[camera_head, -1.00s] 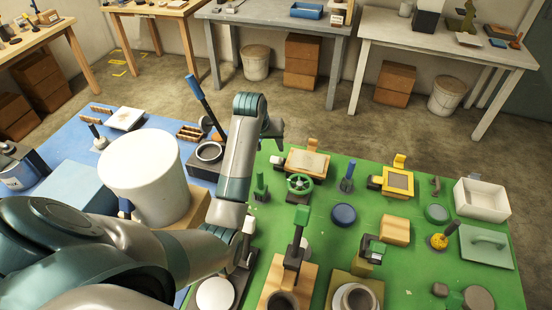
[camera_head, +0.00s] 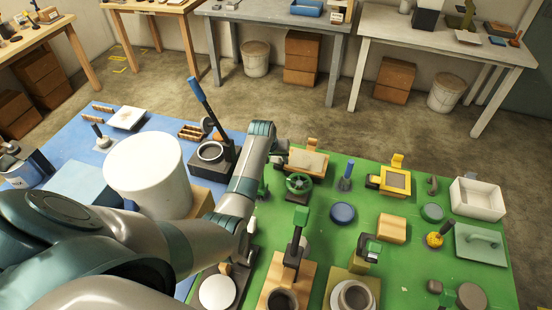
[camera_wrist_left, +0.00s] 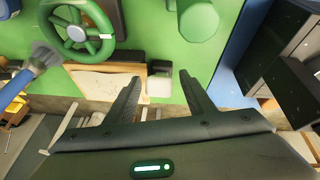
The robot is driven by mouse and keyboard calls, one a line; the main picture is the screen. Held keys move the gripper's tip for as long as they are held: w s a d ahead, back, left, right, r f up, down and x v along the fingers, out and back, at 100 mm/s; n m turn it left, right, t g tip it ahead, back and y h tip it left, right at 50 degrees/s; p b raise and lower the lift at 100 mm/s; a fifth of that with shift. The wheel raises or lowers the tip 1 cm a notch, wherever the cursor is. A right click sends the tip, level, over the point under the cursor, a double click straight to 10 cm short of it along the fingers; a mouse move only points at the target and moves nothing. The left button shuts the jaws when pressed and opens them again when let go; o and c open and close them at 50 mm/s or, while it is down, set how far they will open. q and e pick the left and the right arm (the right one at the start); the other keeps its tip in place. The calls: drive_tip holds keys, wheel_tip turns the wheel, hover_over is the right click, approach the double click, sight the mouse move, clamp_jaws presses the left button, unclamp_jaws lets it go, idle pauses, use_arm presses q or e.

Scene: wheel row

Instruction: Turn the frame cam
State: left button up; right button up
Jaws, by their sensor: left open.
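A wooden frame with a cream panel (camera_head: 309,162) lies at the back edge of the green mat. It also shows in the left wrist view (camera_wrist_left: 104,86). A small dark block with a white piece (camera_wrist_left: 159,86) sits at the frame's side, and seems to be its cam. My left gripper (camera_head: 281,150) is at the frame's left side in the head view and partly hides that spot. In the left wrist view its fingers (camera_wrist_left: 160,92) are open, one on each side of the white piece, with gaps visible. Contact cannot be told. My right gripper is out of view.
A green handwheel (camera_head: 299,183) stands just in front of the frame. A green cylinder (camera_wrist_left: 197,18) and a dark box (camera_wrist_left: 285,40) are close by in the wrist view. A yellow frame (camera_head: 396,182) and a blue post (camera_head: 345,177) stand to the right.

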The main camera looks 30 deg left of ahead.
use_arm(q)
drive_tip(key=shift+w+f, duration=0.1)
drive_tip(key=shift+f, duration=0.05)
drive_tip(key=shift+c, duration=0.3)
clamp_jaws()
